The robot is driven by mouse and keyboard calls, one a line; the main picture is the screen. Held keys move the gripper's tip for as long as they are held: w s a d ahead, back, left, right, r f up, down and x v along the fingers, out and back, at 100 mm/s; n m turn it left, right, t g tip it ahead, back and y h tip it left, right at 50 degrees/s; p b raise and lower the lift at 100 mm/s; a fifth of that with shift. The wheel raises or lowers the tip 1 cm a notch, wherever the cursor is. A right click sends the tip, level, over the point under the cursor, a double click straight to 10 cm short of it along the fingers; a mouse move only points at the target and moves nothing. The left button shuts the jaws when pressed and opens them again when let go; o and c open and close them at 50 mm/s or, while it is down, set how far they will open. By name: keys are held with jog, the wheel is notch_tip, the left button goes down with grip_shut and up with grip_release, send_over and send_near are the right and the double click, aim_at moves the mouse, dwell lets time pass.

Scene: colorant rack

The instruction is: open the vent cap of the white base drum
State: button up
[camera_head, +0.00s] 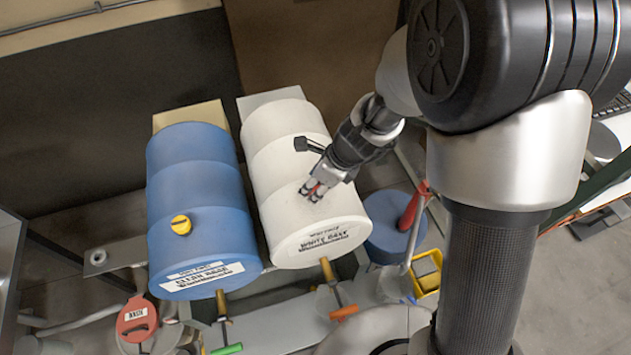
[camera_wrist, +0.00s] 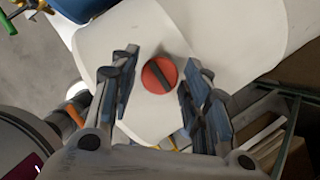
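The white base drum (camera_head: 290,150) lies on its side, its labelled round end toward the front. Its vent cap (camera_wrist: 160,75) is a round red cap with a dark bar across it, on top of the drum, also seen in the wrist view (camera_wrist: 118,27). In the head view only small red bits of the cap (camera_head: 313,187) show among my fingertips. My gripper (camera_head: 312,191) is over the cap. In the wrist view my gripper (camera_wrist: 162,82) is open, one finger on each side of the cap, with gaps between. I cannot tell how far the fingertips reach down beside it.
A blue drum (camera_head: 195,170) with a yellow cap (camera_head: 181,225) lies to the left. Taps with an orange handle (camera_head: 344,312) and a green handle (camera_head: 227,349) hang at the drum fronts. A blue container (camera_head: 388,240) and a yellow bucket (camera_head: 427,272) stand at the right.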

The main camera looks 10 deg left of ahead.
jog(key=c, duration=0.7)
jog(key=n+g+p, duration=0.1)
jog(key=n, duration=0.2)
jog(key=shift+w+n, duration=0.15)
jog(key=shift+n, duration=0.25)
jog(key=n+g+p, duration=0.1)
jog(key=n, duration=0.2)
jog(key=shift+w+n+g, duration=0.1)
jog(key=shift+n+g, duration=0.3)
jog(key=n+g, duration=0.1)
jog(key=n, duration=0.1)
jog(key=n+h, duration=0.1)
jog(key=n, duration=0.2)
jog(key=shift+w+g+p, duration=0.1)
jog(key=shift+g+p, duration=0.2)
jog(key=shift+g, duration=0.1)
jog(key=n+h, duration=0.1)
jog(key=n, duration=0.1)
jog(key=n+g, duration=0.1)
jog(key=n, duration=0.2)
jog(key=shift+a+h, duration=0.15)
jog(key=shift+h, duration=0.25)
jog(key=shift+n, duration=0.3)
